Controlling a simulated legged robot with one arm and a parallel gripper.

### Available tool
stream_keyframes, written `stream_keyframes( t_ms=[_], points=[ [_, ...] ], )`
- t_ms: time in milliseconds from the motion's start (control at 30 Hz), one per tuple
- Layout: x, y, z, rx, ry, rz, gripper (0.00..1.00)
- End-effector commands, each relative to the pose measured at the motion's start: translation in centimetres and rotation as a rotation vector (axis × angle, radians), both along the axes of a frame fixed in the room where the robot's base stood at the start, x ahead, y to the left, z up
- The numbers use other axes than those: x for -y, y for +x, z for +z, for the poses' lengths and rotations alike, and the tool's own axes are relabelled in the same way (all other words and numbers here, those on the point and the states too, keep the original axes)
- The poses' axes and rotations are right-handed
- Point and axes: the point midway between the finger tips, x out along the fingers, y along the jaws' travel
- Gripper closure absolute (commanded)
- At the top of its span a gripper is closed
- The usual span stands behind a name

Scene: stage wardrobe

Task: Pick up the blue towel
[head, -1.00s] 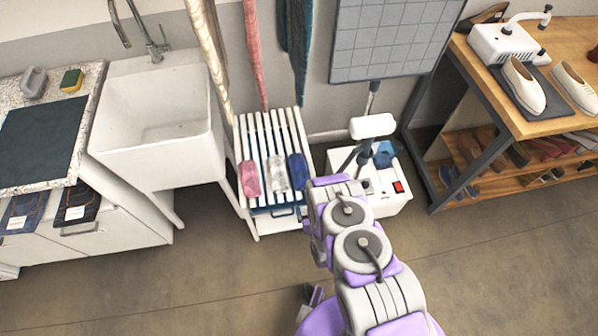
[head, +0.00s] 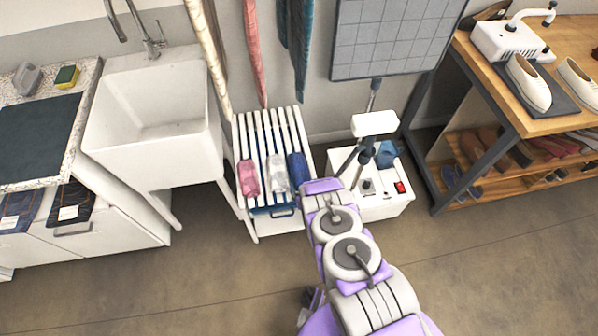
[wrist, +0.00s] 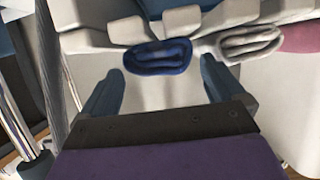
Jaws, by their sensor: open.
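The blue towel (head: 297,171) is rolled up at the right end of a row of rolled towels on the white slatted rack (head: 248,132). In the wrist view the end of the blue towel (wrist: 158,57) shows as a folded oval coil beyond the fingers. My gripper (wrist: 158,82) is open and empty, with one finger on each side of the towel's line and the towel apart from them. In the head view my arm hides the gripper. A grey-white towel (head: 275,173) and a pink towel (head: 248,178) lie to the left of the blue one.
A white box (head: 385,207) with a red switch and a blue cloth (head: 388,154) stands just right of the rack. A white sink (head: 152,128) is at left, a wooden shoe bench (head: 500,95) at right. Long cloths (head: 258,55) hang behind the rack. The front floor is clear.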

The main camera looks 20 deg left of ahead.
Motion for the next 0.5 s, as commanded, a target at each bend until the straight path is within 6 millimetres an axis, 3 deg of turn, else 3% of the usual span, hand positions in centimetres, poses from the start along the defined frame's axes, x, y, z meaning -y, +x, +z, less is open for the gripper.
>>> stream_keyframes(
  t_ms=[233,500],
  points=[
    [-1.8,2.5,-1.4,0.004,-0.001,-0.001,0.04],
    [-2.0,2.8,-1.6,-0.001,-0.004,-0.002,0.04]
  ],
)
